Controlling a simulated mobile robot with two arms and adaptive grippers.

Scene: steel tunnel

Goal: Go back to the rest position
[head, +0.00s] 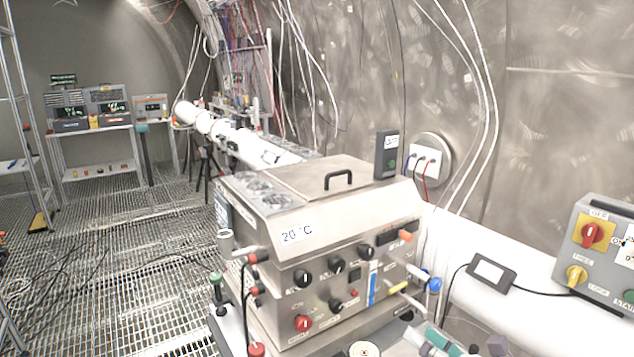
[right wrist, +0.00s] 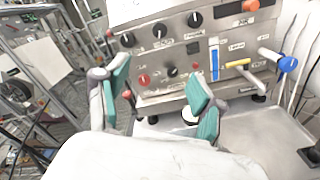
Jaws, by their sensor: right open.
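My right gripper (right wrist: 160,100) is open in the right wrist view, its two teal-padded fingers spread apart with nothing between them. In the head view, only part of it (head: 442,341) shows at the bottom edge, in front of the steel unit's lower right corner. The steel unit (head: 300,215) has a "20 °C" label, a lid with a black handle, and black and red knobs. Its front panel (right wrist: 190,50) lies beyond the fingers in the right wrist view. My left gripper is in neither view.
A blue-handled valve (right wrist: 287,64) and a yellow-handled tap (right wrist: 238,65) stick out at the panel's right. A grey control box (head: 597,250) with red and yellow switches stands at the far right. The grated floor (head: 130,230) at left is mostly open, with some cables.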

